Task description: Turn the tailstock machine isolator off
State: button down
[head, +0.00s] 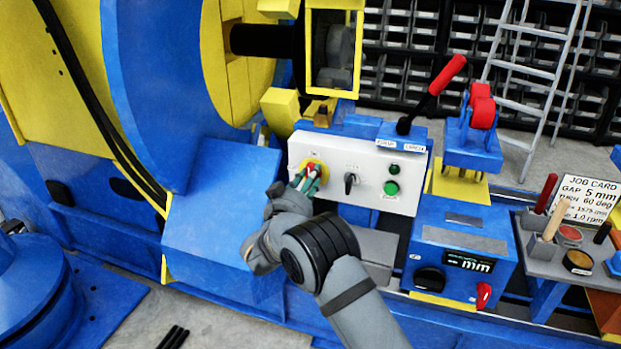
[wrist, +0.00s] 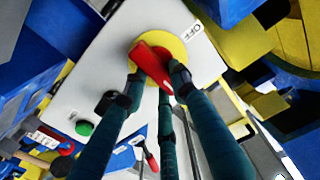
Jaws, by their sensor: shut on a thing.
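The isolator is a red handle on a yellow round plate (head: 322,166), on the white control panel (head: 340,205) in the head view. In the wrist view the red handle (wrist: 152,62) crosses the yellow plate (wrist: 178,46) from upper left to lower right. The OFF label (wrist: 194,31) is at the plate's upper right, off the handle's line. My gripper (head: 309,182) is at the handle, its green fingers on either side. In the wrist view my gripper (wrist: 158,80) is shut on the handle's near part. The fingers partly hide the handle in the head view.
A black knob (head: 350,182) and a green button (head: 391,188) sit right of the isolator. A red-tipped lever (head: 447,75) rises behind the panel. A blue box with a display (head: 468,262) stands to the right. Blue machine housing (head: 220,205) is close on the left.

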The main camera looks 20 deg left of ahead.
jog(key=n+p, duration=0.1)
jog(key=n, duration=0.2)
jog(key=n+p, duration=0.2)
jog(key=a+n+p, duration=0.1)
jog(key=n+p, duration=0.1)
jog(key=n, duration=0.1)
jog(key=shift+r+n, duration=0.15)
jog(key=shift+n, duration=0.15)
jog(key=n, duration=0.1)
jog(key=n+p, duration=0.1)
jog(key=n, duration=0.1)
jog(key=n+p, duration=0.1)
jog(key=shift+a, duration=0.25)
jog(key=shift+a+f+n+p, duration=0.15)
jog(key=shift+n+p, duration=0.1)
jog(key=shift+n, duration=0.65)
jog(key=shift+d+f+n+p, duration=0.15)
jog(key=shift+n+p, duration=0.1)
jog(key=shift+n, duration=0.65)
jog(key=shift+a+f+n+p, duration=0.15)
jog(key=shift+n+p, duration=0.1)
jog(key=shift+n, duration=0.65)
jog(key=c, duration=1.4)
grip_release()
jog(key=shift+s, duration=0.1)
jog(key=s, duration=1.1)
jog(key=shift+s, duration=0.4)
